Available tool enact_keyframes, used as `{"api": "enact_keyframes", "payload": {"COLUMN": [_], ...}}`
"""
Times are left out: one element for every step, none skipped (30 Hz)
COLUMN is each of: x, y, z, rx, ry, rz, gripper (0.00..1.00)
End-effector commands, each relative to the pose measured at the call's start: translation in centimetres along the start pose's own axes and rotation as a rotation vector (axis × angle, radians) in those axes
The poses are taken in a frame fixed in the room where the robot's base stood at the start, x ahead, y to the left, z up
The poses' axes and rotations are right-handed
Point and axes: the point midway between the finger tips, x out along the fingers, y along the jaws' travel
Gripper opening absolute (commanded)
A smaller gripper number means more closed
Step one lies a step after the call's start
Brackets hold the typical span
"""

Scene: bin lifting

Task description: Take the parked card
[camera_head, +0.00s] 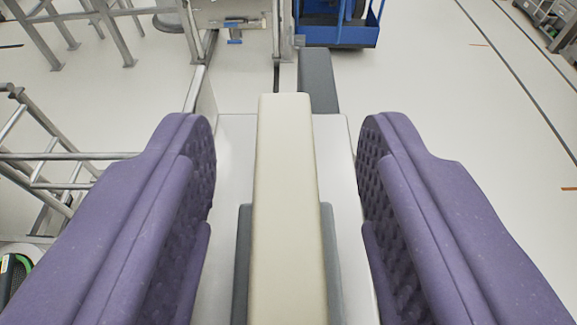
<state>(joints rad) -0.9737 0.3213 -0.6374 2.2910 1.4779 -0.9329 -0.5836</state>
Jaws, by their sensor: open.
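A long, narrow cream piece (285,200), which looks like the card though I cannot tell for certain, runs from the bottom edge up the middle of the view. Grey strips (243,265) show along both its sides near the bottom. My gripper (287,150) is open, with one purple padded finger on the left and one on the right of the cream piece. A gap shows between each finger and the piece, so neither touches it. The piece's lower end is cut off by the frame.
A grey block (318,80) sits just beyond the cream piece, on the right. A pale flat surface (338,150) lies below. Metal rails (70,156) stand at left, and a blue cart (338,33) stands at the back. Open floor (450,90) lies to the right.

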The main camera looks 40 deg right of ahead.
Motion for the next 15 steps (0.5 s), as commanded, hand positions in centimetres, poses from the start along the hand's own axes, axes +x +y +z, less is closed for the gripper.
{"api": "enact_keyframes", "payload": {"x": [0.25,0.31,0.33,0.32,0.3,0.29,0.29,0.28,0.28,0.28,0.27,0.27,0.27,0.26,0.26], "y": [0.02,0.02,0.02,0.01,0.01,0.01,0.01,0.01,0.0,0.0,0.0,0.0,0.0,0.0,0.0], "z": [0.01,0.0,-0.02,-0.02,-0.02,-0.02,-0.02,-0.02,-0.02,-0.02,-0.02,-0.02,-0.02,-0.01,-0.01], "rx": [0.0,0.0,0.0,0.0,0.0,0.0,0.0,0.0,0.0,0.0,0.0,0.0,0.0,0.0,0.0], "ry": [0.0,0.0,0.0,0.0,0.0,0.0,0.0,0.0,0.0,0.0,0.0,0.0,0.0,0.0,0.0], "rz": [0.0,0.0,0.0,0.0,0.0,0.0,0.0,0.0,0.0,0.0,0.0,0.0,0.0,0.0,0.0], "gripper": [0.48,0.48,0.48,0.48,0.48,0.48,0.48,0.41,0.32,0.25,0.18,0.09,0.02,0.0,0.0]}}
